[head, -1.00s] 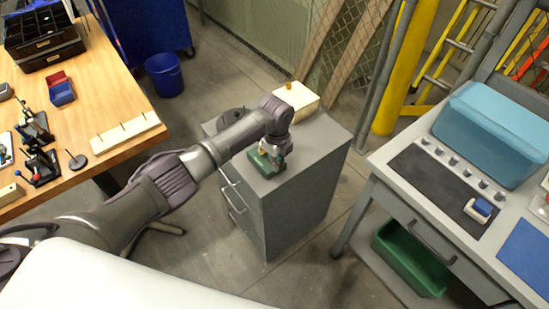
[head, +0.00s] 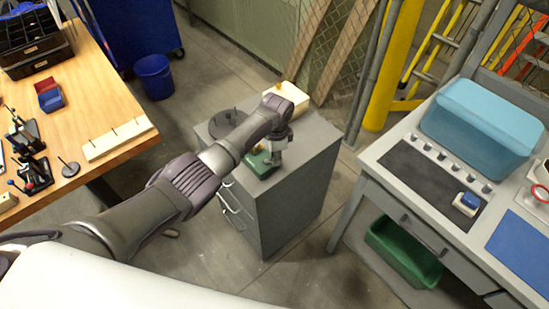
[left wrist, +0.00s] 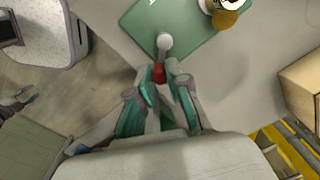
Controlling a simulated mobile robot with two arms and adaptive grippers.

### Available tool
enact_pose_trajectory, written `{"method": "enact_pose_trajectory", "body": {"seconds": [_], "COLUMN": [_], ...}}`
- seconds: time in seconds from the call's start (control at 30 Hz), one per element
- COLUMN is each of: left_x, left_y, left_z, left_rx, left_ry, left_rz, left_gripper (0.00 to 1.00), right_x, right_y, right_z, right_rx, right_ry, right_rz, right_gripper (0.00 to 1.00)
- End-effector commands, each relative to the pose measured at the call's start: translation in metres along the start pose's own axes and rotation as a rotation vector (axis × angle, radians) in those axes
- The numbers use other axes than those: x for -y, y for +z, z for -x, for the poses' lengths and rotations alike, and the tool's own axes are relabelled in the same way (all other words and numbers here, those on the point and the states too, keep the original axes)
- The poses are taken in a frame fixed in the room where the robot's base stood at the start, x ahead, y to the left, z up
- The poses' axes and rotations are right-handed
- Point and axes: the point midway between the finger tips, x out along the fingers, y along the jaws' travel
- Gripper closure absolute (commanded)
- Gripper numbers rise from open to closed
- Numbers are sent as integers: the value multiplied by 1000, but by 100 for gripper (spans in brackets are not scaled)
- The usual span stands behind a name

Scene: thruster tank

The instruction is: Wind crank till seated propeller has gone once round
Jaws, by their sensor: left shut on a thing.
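In the head view my left gripper (head: 273,158) points down at a green base (head: 257,167) on top of a grey cabinet (head: 310,150). In the left wrist view the left gripper (left wrist: 159,75) is shut on a red crank grip (left wrist: 159,73). The crank's grey rounded end (left wrist: 164,41) lies just beyond the fingertips, over the green base (left wrist: 150,15). A round brass-coloured part (left wrist: 224,19) with a pale piece beside it shows at the top edge, partly cut off. I cannot tell which part is the propeller. My right gripper is not in view.
A dark disc (head: 226,123) and a pale box (head: 290,94) share the cabinet top. A wooden bench (head: 105,95) with small stands is at left. A grey workbench (head: 375,150) with a blue tub (head: 480,125) is at right. Floor lies between them.

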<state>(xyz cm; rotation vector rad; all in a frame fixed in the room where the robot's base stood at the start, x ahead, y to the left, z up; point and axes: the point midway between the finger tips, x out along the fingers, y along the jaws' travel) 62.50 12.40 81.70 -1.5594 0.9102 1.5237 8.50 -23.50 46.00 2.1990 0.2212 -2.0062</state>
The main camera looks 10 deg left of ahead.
Motion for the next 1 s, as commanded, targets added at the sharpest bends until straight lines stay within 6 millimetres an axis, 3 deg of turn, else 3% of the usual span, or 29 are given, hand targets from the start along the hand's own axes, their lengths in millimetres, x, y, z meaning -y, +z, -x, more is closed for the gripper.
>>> {"method": "enact_pose_trajectory", "body": {"seconds": [1.0], "left_x": [29], "left_y": [-1], "left_z": [0], "left_rx": [33], "left_ry": [-4], "left_rz": [921], "left_gripper": [100], "right_x": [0], "right_y": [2], "right_z": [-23], "right_rx": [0], "right_ry": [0], "right_rz": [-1], "right_gripper": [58]}}
